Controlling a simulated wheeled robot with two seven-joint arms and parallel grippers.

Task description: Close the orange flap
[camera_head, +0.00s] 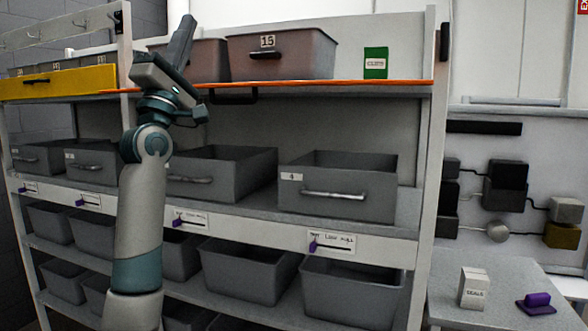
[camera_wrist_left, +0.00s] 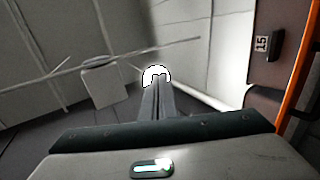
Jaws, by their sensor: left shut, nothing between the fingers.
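The orange flap (camera_head: 340,82) shows in the head view as a thin, nearly edge-on strip along the front of the upper shelf, level with the bottoms of the bins. A dark handle (camera_head: 233,95) hangs beneath it. In the left wrist view, the orange strip (camera_wrist_left: 297,72) runs along the right side. My left gripper (camera_head: 187,24) is shut and empty, its fingers pointing up, above the strip's level and overlapping the upper bins in the picture. Its closed fingers (camera_wrist_left: 156,88) show in the left wrist view. My left arm hides part of the strip. My right gripper is not in view.
Reddish bin 15 (camera_head: 282,56) and a green box (camera_head: 375,63) stand on the upper shelf. A yellow flap (camera_head: 58,81) stands upright at the left. Grey bins (camera_head: 338,187) fill the lower shelves. A side table (camera_head: 497,287) stands at right.

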